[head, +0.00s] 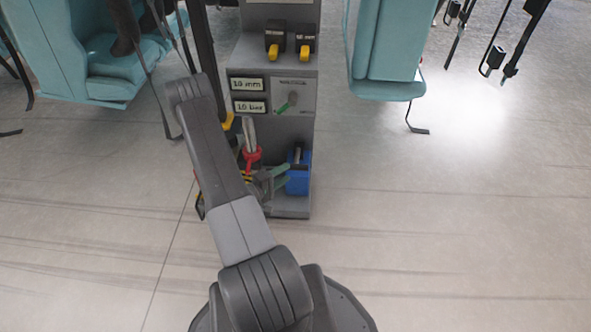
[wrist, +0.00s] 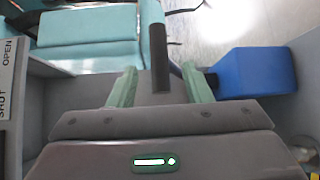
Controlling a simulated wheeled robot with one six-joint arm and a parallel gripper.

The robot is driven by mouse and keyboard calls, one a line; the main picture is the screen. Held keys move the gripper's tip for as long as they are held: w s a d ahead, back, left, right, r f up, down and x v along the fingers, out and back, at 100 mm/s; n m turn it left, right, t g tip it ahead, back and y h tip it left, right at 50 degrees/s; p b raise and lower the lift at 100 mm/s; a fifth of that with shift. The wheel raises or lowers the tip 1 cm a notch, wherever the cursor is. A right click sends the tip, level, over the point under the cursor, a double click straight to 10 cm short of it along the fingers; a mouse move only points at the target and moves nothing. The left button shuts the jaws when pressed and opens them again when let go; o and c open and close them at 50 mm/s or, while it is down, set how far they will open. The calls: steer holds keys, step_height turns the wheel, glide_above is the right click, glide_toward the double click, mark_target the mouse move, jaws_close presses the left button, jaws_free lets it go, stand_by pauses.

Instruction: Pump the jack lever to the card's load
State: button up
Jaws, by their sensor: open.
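The blue jack (head: 298,184) stands on the low shelf of a grey stand. Its dark lever shows above it in the head view (head: 297,156). In the wrist view the dark lever grip (wrist: 160,58) lies between the two green fingers of my gripper (wrist: 160,86), with a gap on each side. The blue jack body (wrist: 256,72) is to the right of the fingers. In the head view my gripper (head: 281,177) is open beside the jack's left side. Two label cards, an upper one (head: 247,84) ending in "mm" and a lower one (head: 250,106) ending in "bar", are on the stand; their numbers are hard to read.
A knob with a green handle (head: 288,102) is beside the cards. Two black-and-yellow items (head: 275,45) sit higher up. A red tool (head: 250,155) stands left of the jack, partly behind my arm. Teal seats (head: 388,50) hang on both sides; floor at right is clear.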

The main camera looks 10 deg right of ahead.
mark_target(296, 167)
steer(key=b+x, duration=0.1)
steer(key=x, duration=0.5)
steer(key=shift+c, duration=0.5)
